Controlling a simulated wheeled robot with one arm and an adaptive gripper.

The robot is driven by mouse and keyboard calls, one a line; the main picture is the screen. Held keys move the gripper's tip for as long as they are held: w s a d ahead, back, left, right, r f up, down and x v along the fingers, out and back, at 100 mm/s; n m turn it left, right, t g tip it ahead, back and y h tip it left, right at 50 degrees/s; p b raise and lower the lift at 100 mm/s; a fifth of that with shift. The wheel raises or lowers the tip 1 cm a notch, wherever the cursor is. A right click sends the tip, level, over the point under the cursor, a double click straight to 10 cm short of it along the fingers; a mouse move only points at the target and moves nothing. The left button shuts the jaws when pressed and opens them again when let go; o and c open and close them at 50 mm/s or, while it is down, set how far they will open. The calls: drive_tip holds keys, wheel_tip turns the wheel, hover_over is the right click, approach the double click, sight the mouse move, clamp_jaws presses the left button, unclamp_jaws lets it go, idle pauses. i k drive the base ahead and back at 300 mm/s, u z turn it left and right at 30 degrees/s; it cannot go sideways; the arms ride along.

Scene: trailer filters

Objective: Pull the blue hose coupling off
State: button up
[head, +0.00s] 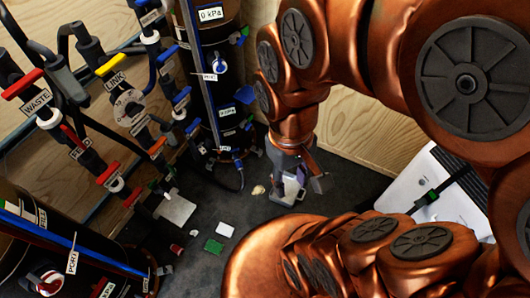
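Several blue parts show on the pipework and tall filter. A blue piece (245,95) sticks out at the filter's right side. Blue valve handles (181,97) sit on the pipes to its left. I cannot tell which blue part is the hose coupling. A thin dark hose (238,177) loops at the filter's foot. My gripper (299,192) points down over the floor, right of the filter and apart from it. Its fingers look spread, with a pale patch between them that I cannot make out. I see nothing clearly held.
The tall dark filter (205,35) stands at the back against wooden walls. Pipes with red handles (22,83) and yellow handles crowd the left. Another dark cylinder (60,262) stands front left. Small scraps (213,246) lie on the grey floor. A white case (440,195) stands right.

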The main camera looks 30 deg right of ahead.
sight(240, 165)
drive_tip(key=u, duration=0.4)
drive_tip(key=k, duration=1.35)
drive_tip(key=u, duration=1)
drive_tip(key=i, duration=1.5)
drive_tip(key=z, duration=0.8)
